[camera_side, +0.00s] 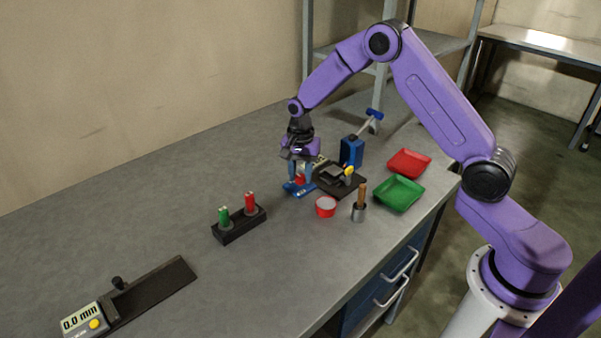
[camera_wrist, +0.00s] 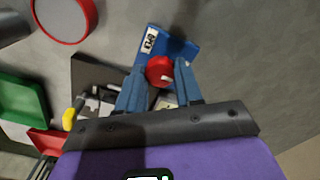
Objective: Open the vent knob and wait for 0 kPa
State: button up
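The vent knob (camera_wrist: 159,70) is a red round knob with a small white mark. It sits on a blue base (camera_wrist: 180,48) with a small white label I cannot read. In the side view the blue base (camera_side: 293,189) lies on the bench, with the red knob (camera_side: 300,179) partly hidden by my fingers. My gripper (camera_wrist: 160,66) points down, with its two blue fingers on either side of the knob. The fingers are very close to the knob, and I cannot tell whether they touch it. No pressure reading is legible.
A dark device with a yellow knob (camera_side: 349,170) and a blue unit (camera_side: 351,152) stand close beside the gripper. A red-rimmed dish (camera_side: 325,206), a metal cup (camera_side: 359,212), green tray (camera_side: 399,193) and red tray (camera_side: 409,163) are near.

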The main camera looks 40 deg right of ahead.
jog(key=shift+n, duration=0.4)
jog(key=n, duration=0.3)
jog(key=shift+n, duration=0.4)
jog(key=n, duration=0.4)
jog(key=shift+n, duration=0.3)
jog(key=n, duration=0.4)
jog(key=shift+d+n, duration=0.1)
jog(key=shift+n, duration=2.4)
jog(key=o, duration=1)
jog(key=shift+o, duration=0.2)
